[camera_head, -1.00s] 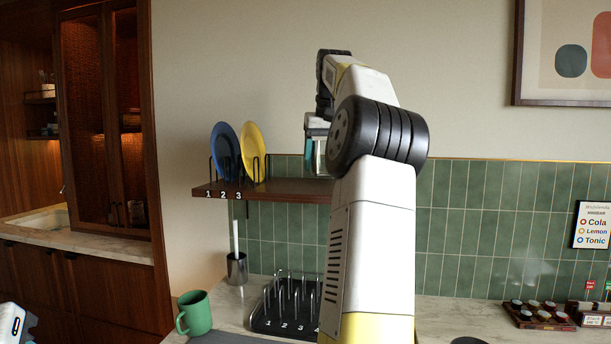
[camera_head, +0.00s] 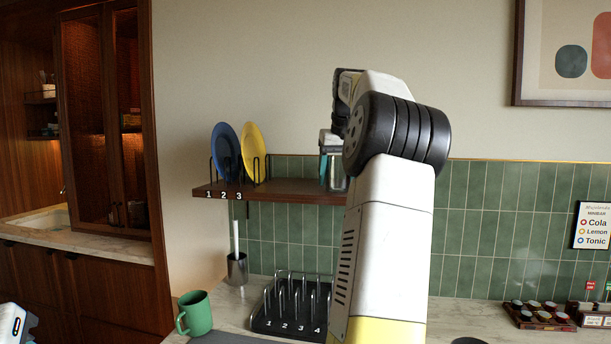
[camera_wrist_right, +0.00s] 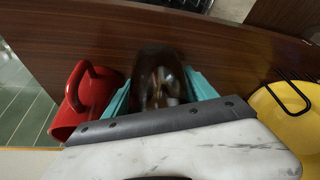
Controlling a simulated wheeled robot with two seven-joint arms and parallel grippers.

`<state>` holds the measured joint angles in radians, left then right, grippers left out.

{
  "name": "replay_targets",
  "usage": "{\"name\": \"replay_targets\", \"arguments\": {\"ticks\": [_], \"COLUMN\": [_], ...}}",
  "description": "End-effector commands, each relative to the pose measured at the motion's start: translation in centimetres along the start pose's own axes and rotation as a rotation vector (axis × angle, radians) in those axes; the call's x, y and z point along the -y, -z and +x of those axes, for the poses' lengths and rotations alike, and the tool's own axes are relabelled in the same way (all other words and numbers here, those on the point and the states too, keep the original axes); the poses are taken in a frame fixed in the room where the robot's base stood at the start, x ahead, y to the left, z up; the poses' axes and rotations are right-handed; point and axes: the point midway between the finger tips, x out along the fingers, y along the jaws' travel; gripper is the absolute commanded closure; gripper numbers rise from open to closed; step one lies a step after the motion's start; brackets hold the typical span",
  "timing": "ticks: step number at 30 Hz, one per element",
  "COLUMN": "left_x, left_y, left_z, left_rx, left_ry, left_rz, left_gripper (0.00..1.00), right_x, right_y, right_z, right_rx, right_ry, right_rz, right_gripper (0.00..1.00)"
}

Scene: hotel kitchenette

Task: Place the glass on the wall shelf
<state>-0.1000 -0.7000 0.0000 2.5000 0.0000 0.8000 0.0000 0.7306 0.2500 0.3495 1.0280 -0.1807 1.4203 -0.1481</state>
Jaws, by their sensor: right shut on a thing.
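My right gripper (camera_head: 334,166) is shut on the glass (camera_head: 338,183), with its teal fingers on either side of it. The glass is clear and looks upright at the right part of the wall shelf (camera_head: 285,186). My own arm hides part of it. In the right wrist view the glass (camera_wrist_right: 160,78) sits between the fingers above the brown shelf board (camera_wrist_right: 240,52). I cannot tell whether its base touches the board. A white part of my left gripper (camera_head: 12,322) shows at the lower left edge, its fingers unclear.
A blue plate (camera_head: 225,150) and a yellow plate (camera_head: 252,150) stand in a rack on the shelf's left part. A red mug (camera_wrist_right: 88,98) is close beside the gripper. Below are a green mug (camera_head: 194,313) and a black rack (camera_head: 290,310) on the counter.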

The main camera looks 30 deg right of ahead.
Motion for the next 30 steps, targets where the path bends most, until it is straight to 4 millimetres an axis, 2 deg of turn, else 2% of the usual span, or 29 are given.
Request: {"name": "replay_targets", "arguments": {"ticks": [1,2,3,14,17,24,30], "left_x": [0.0,0.0,0.0,0.0,0.0,0.0,0.0], "left_y": [0.0,0.0,0.0,0.0,0.0,0.0,0.0], "left_z": [0.0,0.0,0.0,0.0,0.0,0.0,0.0], "left_rx": [0.0,0.0,0.0,0.0,0.0,0.0,0.0], "left_ry": [0.0,0.0,0.0,0.0,0.0,0.0,0.0], "left_rz": [0.0,0.0,0.0,0.0,0.0,0.0,0.0], "left_gripper": [0.64,0.64,0.64,0.64,0.64,0.64,0.64], "right_x": [0.0,0.0,0.0,0.0,0.0,0.1,0.0], "right_y": [0.0,0.0,0.0,0.1,0.2,0.2,0.2], "right_z": [0.1,0.1,0.1,-0.3,-1.6,-6.9,-10.1], "right_rx": [0.0,-0.001,0.0,-0.001,-0.003,-0.006,-0.003], "right_ry": [0.0,0.0,0.0,0.0,-0.001,0.0,0.001], "right_rz": [0.0,0.0,0.0,0.0,0.0,-0.002,-0.002], "right_gripper": [0.32,0.26,0.25,0.25,0.25,0.25,0.25]}}
